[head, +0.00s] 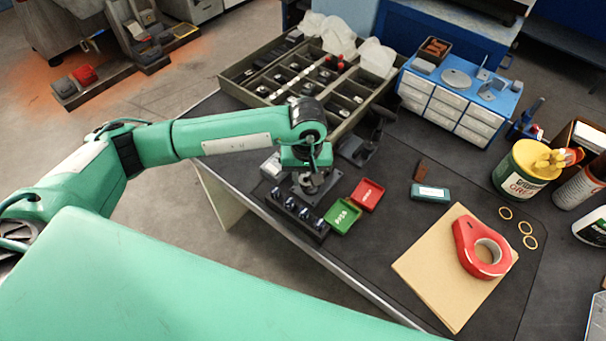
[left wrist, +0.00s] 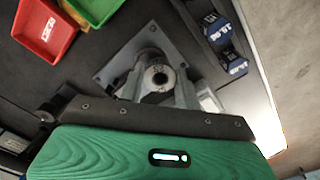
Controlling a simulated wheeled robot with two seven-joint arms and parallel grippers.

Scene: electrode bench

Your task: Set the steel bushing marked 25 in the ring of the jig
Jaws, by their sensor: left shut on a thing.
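My left gripper (head: 313,182) is over the jig (head: 328,191) on the dark bench mat. My right gripper is not in view.
A dark rack (head: 297,212) with several bushings stands close to the jig, near the bench edge. A green tray (head: 342,217) and a red tray (head: 367,194) lie to its right. A large compartment tray (head: 233,85) stands behind. Brown paper (head: 425,270) lies at right.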

